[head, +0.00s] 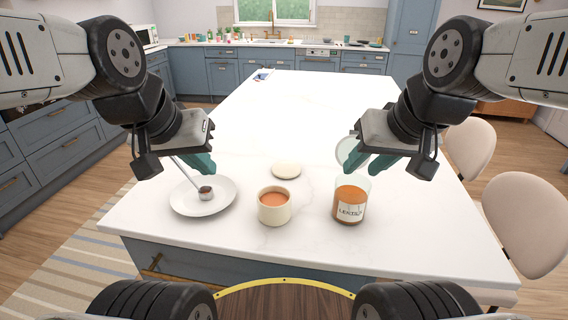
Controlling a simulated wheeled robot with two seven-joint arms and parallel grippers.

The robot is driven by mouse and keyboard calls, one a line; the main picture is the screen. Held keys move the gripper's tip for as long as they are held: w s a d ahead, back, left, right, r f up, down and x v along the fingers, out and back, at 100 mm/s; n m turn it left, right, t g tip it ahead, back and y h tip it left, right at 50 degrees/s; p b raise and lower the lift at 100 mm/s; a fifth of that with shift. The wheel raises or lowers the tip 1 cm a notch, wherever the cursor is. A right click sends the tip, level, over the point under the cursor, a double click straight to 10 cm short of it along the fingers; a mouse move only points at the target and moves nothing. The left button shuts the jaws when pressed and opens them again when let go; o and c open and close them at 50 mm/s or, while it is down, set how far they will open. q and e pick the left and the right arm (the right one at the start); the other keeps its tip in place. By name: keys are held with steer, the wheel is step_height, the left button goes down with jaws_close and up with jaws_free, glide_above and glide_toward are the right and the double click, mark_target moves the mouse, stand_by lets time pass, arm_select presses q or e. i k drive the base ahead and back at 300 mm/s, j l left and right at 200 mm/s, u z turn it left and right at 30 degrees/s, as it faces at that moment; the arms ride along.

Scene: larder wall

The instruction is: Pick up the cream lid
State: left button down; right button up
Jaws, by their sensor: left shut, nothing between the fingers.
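The cream lid (286,170) is a small, flat, round disc lying on the white counter, just behind the cream cup (274,207). The cup is uncovered and holds something orange-brown. My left gripper (207,166), with teal fingers, is shut and empty above the back of the white plate, to the left of the lid and apart from it. My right gripper (352,166) is to the right of the lid, behind the glass jar. A pale, see-through round lid (347,148) stands tilted at its fingertips and appears held; the contact is partly hidden.
A labelled glass jar (350,200) with orange-brown contents stands right of the cup. A white plate (180,208) bears a small ladle (205,192). The white counter (290,115) is clear behind these, with a small blue item (262,76) at its far left. Chairs stand right.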

mark_target(286, 169)
steer(key=j+u, duration=0.35)
steer(key=i+j+u, duration=0.1)
steer(key=u, duration=0.25)
steer(key=j, duration=0.1)
